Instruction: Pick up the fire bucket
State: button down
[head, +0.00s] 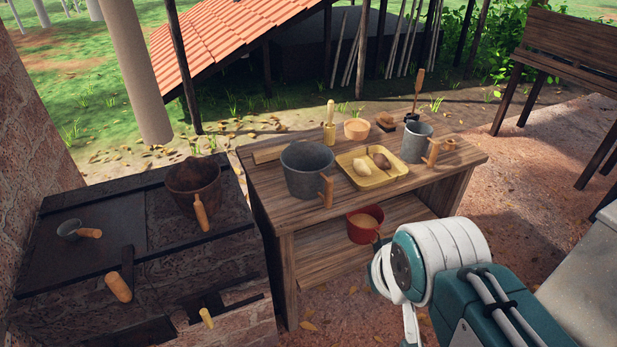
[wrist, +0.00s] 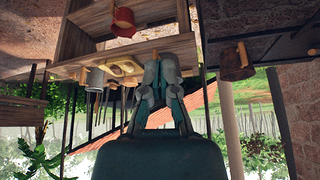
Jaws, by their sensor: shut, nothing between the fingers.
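The fire bucket appears to be the red bucket (head: 364,232), with tan contents and a light handle. In the head view it is at the front of the wooden table, below the tabletop; I cannot tell whether it hangs or rests on the lower shelf. The upside-down wrist view also shows the red bucket (wrist: 121,19) near the top, left of my gripper. My gripper (wrist: 160,62) is shut and empty, apart from the bucket. In the head view my arm is right of the bucket, and I cannot make out the fingertips there.
The wooden table (head: 262,178) holds a large grey pot (head: 305,181), a yellow tray (head: 362,180) with food, and a grey mug (head: 413,146). Left is a stone stove (head: 150,225) with a brown pot (head: 190,181). A bench (head: 560,60) stands back right. Ground right of the table is clear.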

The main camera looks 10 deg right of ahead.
aim_at(307, 165)
jog(key=i+l+u, duration=0.1)
jog(key=i+u, duration=0.4)
jog(key=i+l+u, duration=0.15)
jog(key=u, duration=0.3)
jog(key=i+l, duration=0.05)
jog(key=i, duration=0.05)
